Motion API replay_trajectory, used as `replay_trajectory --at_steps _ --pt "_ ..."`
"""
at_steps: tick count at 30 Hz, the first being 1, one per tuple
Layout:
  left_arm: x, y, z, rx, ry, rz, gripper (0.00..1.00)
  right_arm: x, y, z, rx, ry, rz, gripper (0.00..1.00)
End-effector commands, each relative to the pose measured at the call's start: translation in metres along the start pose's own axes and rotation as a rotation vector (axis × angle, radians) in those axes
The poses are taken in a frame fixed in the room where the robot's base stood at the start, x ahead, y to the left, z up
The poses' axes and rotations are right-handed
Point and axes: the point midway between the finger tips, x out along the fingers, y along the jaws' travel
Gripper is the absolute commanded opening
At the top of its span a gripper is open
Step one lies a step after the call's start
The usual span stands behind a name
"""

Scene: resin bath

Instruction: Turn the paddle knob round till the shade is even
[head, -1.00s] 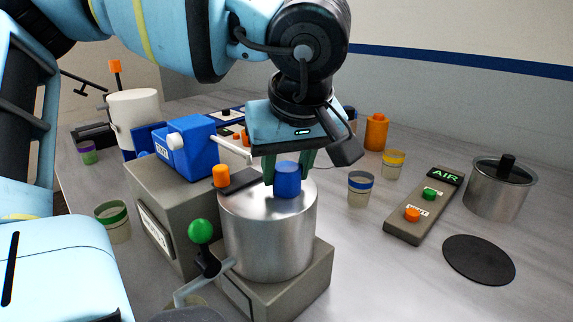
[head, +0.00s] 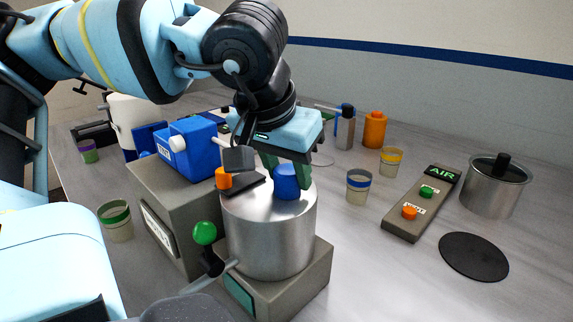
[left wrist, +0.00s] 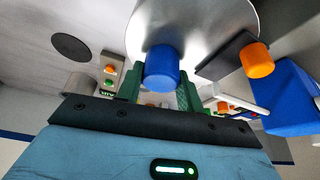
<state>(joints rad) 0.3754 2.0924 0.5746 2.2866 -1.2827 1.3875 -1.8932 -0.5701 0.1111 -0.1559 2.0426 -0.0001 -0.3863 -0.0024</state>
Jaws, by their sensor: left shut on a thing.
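The blue paddle knob (head: 287,182) stands upright on the lid of the steel pot (head: 262,235). My left gripper (head: 287,172) comes down from above with its green fingers shut on the knob. In the left wrist view the knob (left wrist: 161,72) sits between the two green fingers (left wrist: 157,88). The pot rests on a grey base with a teal panel (head: 239,296) on its front. The inside of the pot is hidden. My right gripper is not in view.
An orange knob (head: 223,179) on a dark plate and a blue box (head: 188,150) crowd the pot's left. A green-ball lever (head: 204,233) stands in front. To the right are cups, an AIR control box (head: 420,205), a black disc (head: 473,257) and a lidded pot (head: 495,187).

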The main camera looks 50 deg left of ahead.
Motion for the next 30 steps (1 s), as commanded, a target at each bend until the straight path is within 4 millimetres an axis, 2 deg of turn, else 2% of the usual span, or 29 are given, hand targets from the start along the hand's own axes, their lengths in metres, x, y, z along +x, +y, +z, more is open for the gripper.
replay_trajectory --at_steps 12,26,27,30 --pt "-0.0005 -0.0001 -0.0001 0.13 0.0 0.054 0.14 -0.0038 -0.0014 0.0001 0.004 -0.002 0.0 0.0" --pt "-0.0001 -0.0002 0.0001 0.138 -0.001 0.057 0.14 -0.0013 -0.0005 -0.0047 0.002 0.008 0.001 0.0" --pt "-0.0001 -0.0002 0.0001 0.138 -0.001 0.057 0.42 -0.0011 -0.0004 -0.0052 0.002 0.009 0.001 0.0" --pt "0.0 -0.0001 0.0001 0.138 -0.001 0.057 0.55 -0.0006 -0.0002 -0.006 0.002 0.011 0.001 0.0"
